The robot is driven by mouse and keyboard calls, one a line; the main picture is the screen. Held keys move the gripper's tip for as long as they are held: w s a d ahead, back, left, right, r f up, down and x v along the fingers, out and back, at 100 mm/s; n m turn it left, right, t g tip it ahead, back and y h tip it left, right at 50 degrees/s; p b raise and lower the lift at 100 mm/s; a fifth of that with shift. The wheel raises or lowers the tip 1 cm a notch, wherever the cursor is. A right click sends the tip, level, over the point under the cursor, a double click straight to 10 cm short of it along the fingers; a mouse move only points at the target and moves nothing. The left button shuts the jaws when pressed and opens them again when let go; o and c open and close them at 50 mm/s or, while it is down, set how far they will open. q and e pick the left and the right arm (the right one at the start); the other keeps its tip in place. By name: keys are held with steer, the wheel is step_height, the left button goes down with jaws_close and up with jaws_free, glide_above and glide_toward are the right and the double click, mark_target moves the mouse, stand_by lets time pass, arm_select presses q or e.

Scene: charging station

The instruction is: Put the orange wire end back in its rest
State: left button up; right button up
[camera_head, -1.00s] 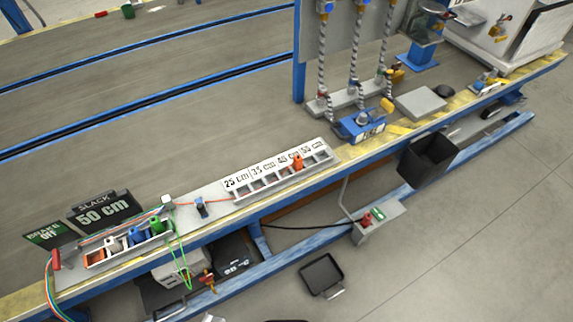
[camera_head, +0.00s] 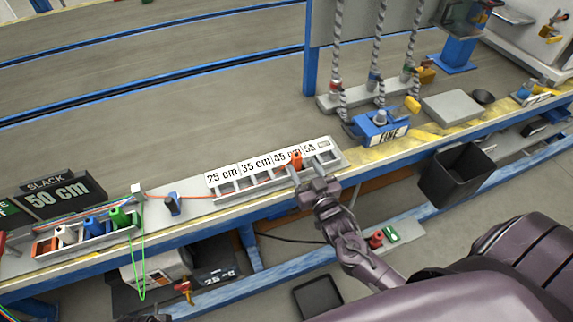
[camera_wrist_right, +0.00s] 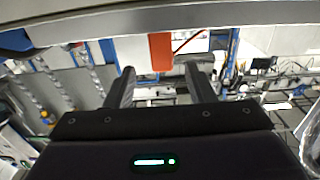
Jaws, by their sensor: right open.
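The orange wire end (camera_head: 297,159) stands upright in the white slotted length board (camera_head: 222,189), near the 45 cm mark. Its wire runs left along the bench toward the rest tray. The rest tray (camera_head: 88,243) holds white, blue and green wire ends, and an orange-coloured compartment (camera_head: 46,247) at its left end shows no wire end. My right gripper (camera_head: 314,186) is just in front of the board, close to the orange wire end. In the wrist view the orange wire end (camera_wrist_right: 160,52) shows beyond and between the spread, empty fingers (camera_wrist_right: 160,80). My left gripper is not seen.
A grey block with a blue post (camera_head: 172,204) stands between tray and board. A green wire loop (camera_head: 142,265) hangs over the bench edge. A blue FINE unit (camera_head: 380,126) sits right of the board, with a black bin (camera_head: 456,174) below it.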

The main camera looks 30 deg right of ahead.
mark_target(295, 153)
steer(key=w+b, duration=0.1)
steer(key=w, duration=0.6)
steer(key=shift+d, duration=0.1)
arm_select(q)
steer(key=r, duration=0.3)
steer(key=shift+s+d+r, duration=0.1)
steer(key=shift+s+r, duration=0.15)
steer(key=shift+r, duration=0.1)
arm_select(e)
steer(key=c, duration=1.1)
steer(key=shift+o, duration=0.2)
steer(key=shift+r, duration=0.1)
